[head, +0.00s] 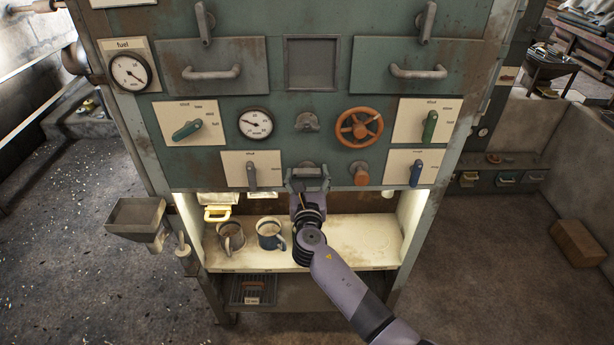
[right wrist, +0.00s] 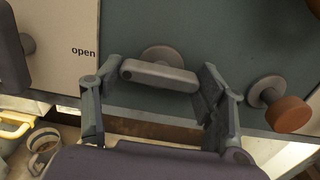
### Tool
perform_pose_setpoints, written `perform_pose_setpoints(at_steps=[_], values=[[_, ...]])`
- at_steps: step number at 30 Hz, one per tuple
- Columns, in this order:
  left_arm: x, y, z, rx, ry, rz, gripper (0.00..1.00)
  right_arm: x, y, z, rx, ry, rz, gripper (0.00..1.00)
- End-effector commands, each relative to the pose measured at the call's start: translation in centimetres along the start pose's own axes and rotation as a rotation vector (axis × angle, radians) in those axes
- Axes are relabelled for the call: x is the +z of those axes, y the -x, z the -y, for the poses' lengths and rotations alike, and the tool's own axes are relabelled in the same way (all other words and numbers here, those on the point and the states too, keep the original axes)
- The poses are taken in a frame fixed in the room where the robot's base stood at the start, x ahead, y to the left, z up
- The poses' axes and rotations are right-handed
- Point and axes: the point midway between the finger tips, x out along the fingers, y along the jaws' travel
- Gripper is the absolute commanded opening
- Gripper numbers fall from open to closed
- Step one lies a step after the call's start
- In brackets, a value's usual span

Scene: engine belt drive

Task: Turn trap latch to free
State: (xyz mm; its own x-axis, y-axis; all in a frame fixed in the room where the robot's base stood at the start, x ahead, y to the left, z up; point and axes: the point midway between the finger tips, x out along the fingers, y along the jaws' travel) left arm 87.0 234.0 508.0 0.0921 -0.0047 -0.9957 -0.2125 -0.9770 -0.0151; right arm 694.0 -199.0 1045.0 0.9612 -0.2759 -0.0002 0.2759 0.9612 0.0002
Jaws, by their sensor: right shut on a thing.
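The trap latch (right wrist: 160,76) is a grey bar on a round boss, on the lower edge of the green panel. In the right wrist view it lies nearly level, its right end slightly lower. My right gripper (head: 308,180) comes up from below and has its fingers at the two ends of the bar, shut on it. In the right wrist view the gripper (right wrist: 160,95) shows a finger on each side of the bar. In the head view the gripper partly hides the latch. My left gripper is not in view.
An orange knob (head: 361,174) sits close to the right of the latch, and a lever plate (head: 237,172) close to the left. An orange handwheel (head: 359,128) is above right. Below, a lit shelf (head: 350,232) holds two mugs (head: 270,234) at left.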

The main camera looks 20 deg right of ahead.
Motion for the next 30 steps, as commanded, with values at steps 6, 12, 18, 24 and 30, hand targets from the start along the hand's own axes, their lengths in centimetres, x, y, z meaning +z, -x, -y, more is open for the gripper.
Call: perform_pose_setpoints(at_steps=[6,12,18,24,30], values=[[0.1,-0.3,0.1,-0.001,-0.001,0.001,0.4,-0.1,0.0,0.1,-0.001,-0.029,0.0,0.38],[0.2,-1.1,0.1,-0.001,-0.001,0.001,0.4,-0.2,0.0,0.1,-0.002,-0.127,0.0,0.38],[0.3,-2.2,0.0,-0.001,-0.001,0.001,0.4,-0.3,0.0,0.1,-0.002,-0.29,0.001,0.38],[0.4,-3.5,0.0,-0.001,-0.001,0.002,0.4,-0.3,0.0,0.1,-0.001,-0.483,0.001,0.38],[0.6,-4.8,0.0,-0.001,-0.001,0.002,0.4,-0.4,0.0,0.1,-0.001,-0.672,0.001,0.38]])
